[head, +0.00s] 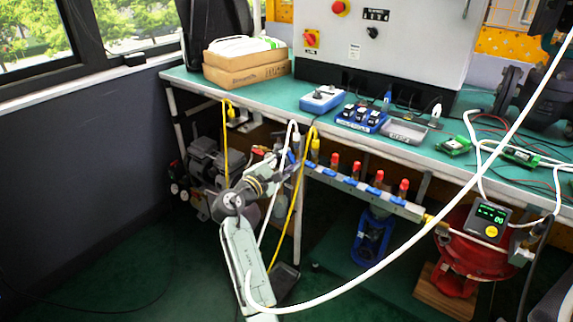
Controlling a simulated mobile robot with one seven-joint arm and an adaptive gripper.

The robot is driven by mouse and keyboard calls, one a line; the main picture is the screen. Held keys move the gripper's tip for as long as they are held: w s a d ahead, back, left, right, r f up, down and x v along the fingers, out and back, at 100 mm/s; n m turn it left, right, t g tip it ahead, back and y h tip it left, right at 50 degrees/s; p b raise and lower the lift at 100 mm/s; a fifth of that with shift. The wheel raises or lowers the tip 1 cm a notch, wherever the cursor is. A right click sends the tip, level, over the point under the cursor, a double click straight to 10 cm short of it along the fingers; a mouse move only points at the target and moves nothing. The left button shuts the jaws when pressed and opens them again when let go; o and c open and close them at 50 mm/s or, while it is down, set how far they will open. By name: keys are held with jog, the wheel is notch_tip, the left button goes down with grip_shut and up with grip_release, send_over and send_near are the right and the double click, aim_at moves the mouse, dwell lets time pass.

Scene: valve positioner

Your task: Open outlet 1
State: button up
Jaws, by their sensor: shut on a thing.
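A metal air manifold (392,202) runs along the front of the bench, below its edge. It carries several outlets with blue handles and red-topped fittings. Outlet labels are too small to read. My gripper (298,170) is at the manifold's left end, next to the leftmost blue handle (310,168), below a yellow fitting (315,146). It appears shut on that handle. The fingers are small and partly hidden, so the exact grip and the handle's angle are unclear. Farther right are other blue handles, one of them in the middle (351,182).
A white hose and a yellow hose (299,205) hang close to my gripper. A long white cable (430,215) crosses the front view. A green-topped bench (460,170) stands above. A positioner with a lit display (489,217) sits at right on a red actuator (465,262).

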jog(key=m+b, duration=0.2)
jog(key=m, duration=0.1)
jog(key=shift+f+m, duration=0.25)
jog(key=shift+m, duration=0.05)
jog(key=shift+m+b, duration=0.95)
jog(key=shift+m, duration=0.75)
jog(key=shift+r, duration=0.1)
jog(key=o, duration=0.9)
jog(key=v, duration=1.2)
